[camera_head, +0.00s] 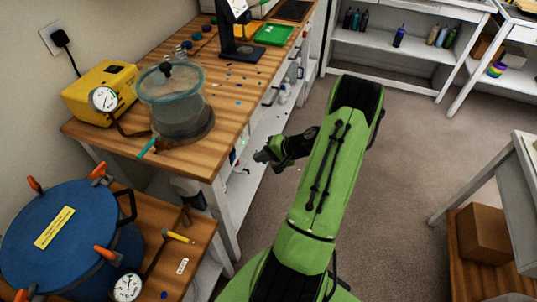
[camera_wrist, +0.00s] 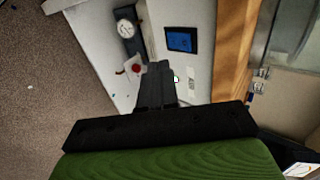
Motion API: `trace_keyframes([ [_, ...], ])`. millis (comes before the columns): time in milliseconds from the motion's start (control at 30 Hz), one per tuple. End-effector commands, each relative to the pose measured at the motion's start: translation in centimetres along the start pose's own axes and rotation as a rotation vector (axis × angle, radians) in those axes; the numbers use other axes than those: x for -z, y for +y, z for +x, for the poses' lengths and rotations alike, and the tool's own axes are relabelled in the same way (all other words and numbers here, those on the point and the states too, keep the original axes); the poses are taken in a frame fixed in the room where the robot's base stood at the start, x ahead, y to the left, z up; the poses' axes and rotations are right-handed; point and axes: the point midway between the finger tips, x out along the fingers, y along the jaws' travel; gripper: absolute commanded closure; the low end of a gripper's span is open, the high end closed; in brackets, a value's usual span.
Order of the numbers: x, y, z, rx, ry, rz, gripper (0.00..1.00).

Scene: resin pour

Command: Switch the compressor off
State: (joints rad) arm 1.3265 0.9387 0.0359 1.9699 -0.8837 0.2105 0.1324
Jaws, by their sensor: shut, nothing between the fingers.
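No thing in view can be named the compressor with certainty. In the wrist view, a dark unit with a round white gauge (camera_wrist: 125,28) stands on a white surface. A small red knob or button (camera_wrist: 135,68) shows below it, close to the left of my fingertips. A blue panel (camera_wrist: 181,40) lies to the right of the gauge. My gripper (camera_wrist: 158,68) is shut and empty, pointing towards this white surface; whether it touches anything cannot be told. In the head view, my gripper (camera_head: 262,157) is beside the wooden bench's right side, below its top.
The wooden bench (camera_head: 225,105) carries a yellow gauge unit (camera_head: 110,80) and a clear lidded chamber (camera_head: 175,95). A blue pot with orange clamps (camera_head: 60,245) stands front left, beside a yellow-handled valve (camera_head: 180,237). A cardboard box (camera_head: 485,235) is at right. The carpet (camera_head: 420,150) is clear.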

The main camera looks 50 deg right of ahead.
Motion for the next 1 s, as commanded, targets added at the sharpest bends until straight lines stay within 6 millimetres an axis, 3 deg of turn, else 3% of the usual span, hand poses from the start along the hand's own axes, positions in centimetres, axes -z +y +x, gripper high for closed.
trace_keyframes([
  [133,-0.1,0.1,3.5,0.001,-0.004,-0.003,1.00],
  [300,0.0,-2.1,5.3,0.000,-0.001,-0.005,1.00],
  [1000,0.0,-3.5,6.4,-0.002,0.000,-0.001,1.00],
])
